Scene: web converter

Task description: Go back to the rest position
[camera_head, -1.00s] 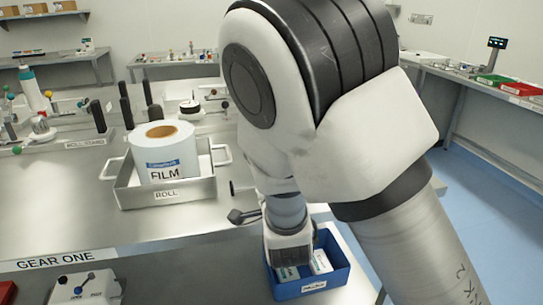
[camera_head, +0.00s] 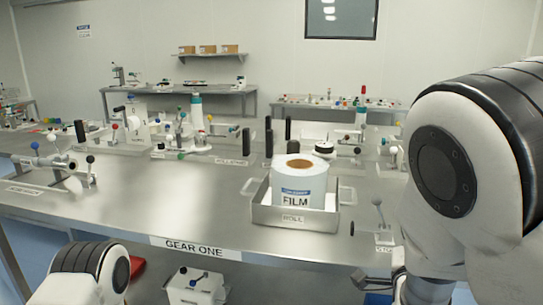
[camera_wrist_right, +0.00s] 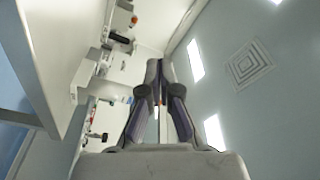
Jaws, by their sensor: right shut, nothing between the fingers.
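My right gripper (camera_wrist_right: 158,72) is shut and empty in the right wrist view, with its two dark fingertips together. It points at a pale wall and ceiling area with bright panels and touches nothing.
The steel table (camera_head: 130,205) stands in front, labelled GEAR ONE. A white film roll (camera_head: 299,185) sits in a steel tray (camera_head: 290,217). A sliver of blue box (camera_head: 378,298) shows at the bottom right. Shelves and benches line the back wall.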

